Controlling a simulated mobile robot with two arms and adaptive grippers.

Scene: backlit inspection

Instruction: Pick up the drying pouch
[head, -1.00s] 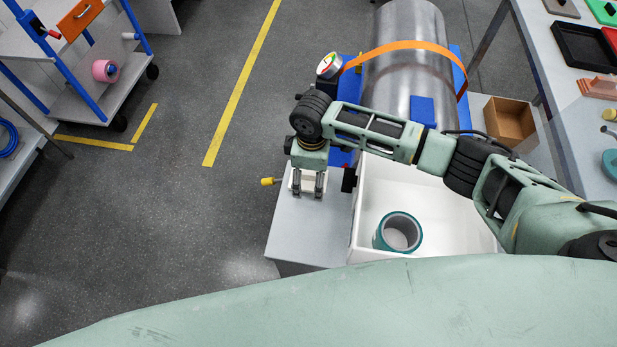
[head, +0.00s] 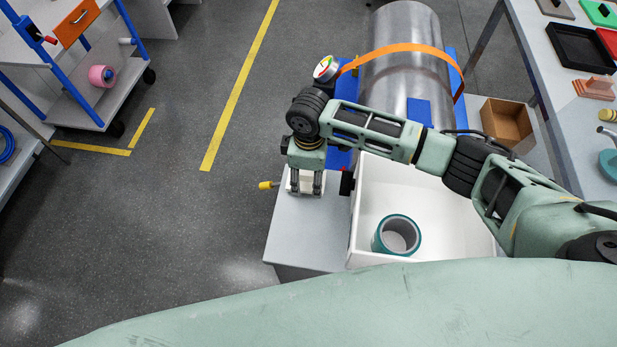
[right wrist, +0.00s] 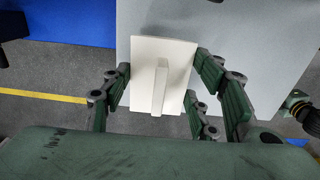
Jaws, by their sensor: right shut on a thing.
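The drying pouch (right wrist: 146,75) shows in the right wrist view as a white rectangle with a raised strip along its middle. In the head view it is a small white shape (head: 294,186), partly hidden behind the fingers. My right gripper (head: 305,193) points down at the left end of the grey bench and is shut on the pouch. In the right wrist view its fingers (right wrist: 165,95) stand on both sides of the pouch. I cannot tell whether the pouch touches the bench top. My left gripper is not in view.
A white bin (head: 455,223) holding a teal tape roll (head: 413,238) stands right of the gripper. A yellow-tipped part (head: 266,185) sticks out left. Open floor lies left.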

